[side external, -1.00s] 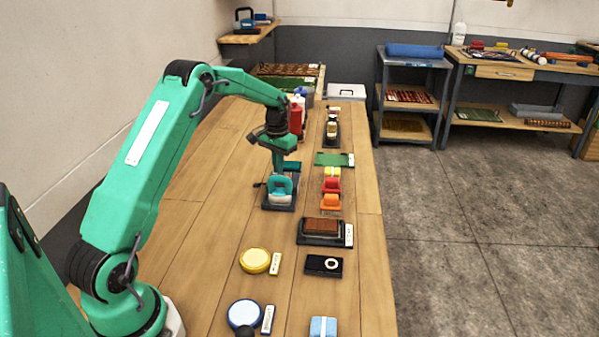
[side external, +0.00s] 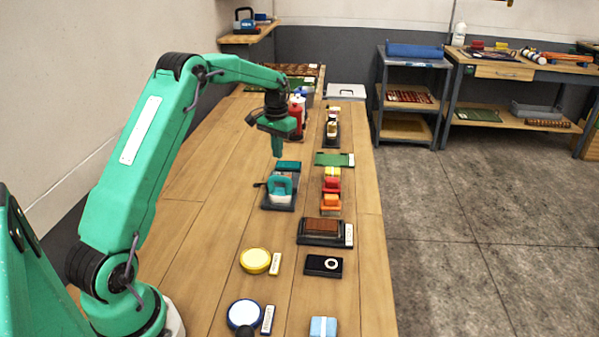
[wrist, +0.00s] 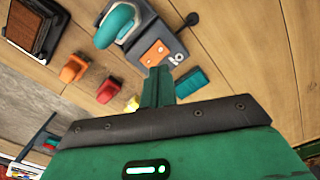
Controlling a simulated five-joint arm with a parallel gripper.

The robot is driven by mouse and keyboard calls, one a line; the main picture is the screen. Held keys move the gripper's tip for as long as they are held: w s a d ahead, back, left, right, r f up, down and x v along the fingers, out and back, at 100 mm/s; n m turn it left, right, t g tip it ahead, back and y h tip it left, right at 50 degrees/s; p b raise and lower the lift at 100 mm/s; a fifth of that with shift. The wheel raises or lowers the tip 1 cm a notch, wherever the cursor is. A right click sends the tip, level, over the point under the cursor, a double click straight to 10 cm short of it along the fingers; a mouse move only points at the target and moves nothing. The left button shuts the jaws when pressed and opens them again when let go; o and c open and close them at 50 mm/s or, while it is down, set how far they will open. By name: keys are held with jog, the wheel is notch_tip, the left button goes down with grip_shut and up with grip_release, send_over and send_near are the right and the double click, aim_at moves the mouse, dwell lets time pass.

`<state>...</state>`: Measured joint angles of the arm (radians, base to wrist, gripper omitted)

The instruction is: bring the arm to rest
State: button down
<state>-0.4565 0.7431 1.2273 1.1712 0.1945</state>
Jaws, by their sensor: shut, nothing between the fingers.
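My green arm reaches over the wooden bench from the left. My gripper (side external: 277,152) points down in the side view, with its fingers together and empty.
Red and orange blocks (side external: 331,202) stand right of the tray. A brown block on a black base (side external: 325,226), a yellow round tin (side external: 255,260) and a blue round tin (side external: 244,315) lie nearer. A red bottle (side external: 296,117) stands behind. The bench's left side is clear.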

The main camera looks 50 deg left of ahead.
dwell(0.3)
jog(key=s+d+r+m+t, duration=0.1)
jog(key=s+d+r, duration=0.5)
jog(key=d+r, duration=0.2)
jog(key=s+d+r+t, duration=0.2)
jog(key=s+d+r, duration=0.4)
jog(key=d+r, duration=0.15)
jog(key=s+d+f+m+t, duration=0.1)
jog(key=s+d, duration=0.4)
jog(key=s, duration=0.3)
jog(key=s+d+f+m+t, duration=0.1)
jog(key=s+d, duration=0.4)
jog(key=s, duration=0.4)
jog(key=shift+s+t, duration=0.15)
jog(key=shift+t, duration=0.15)
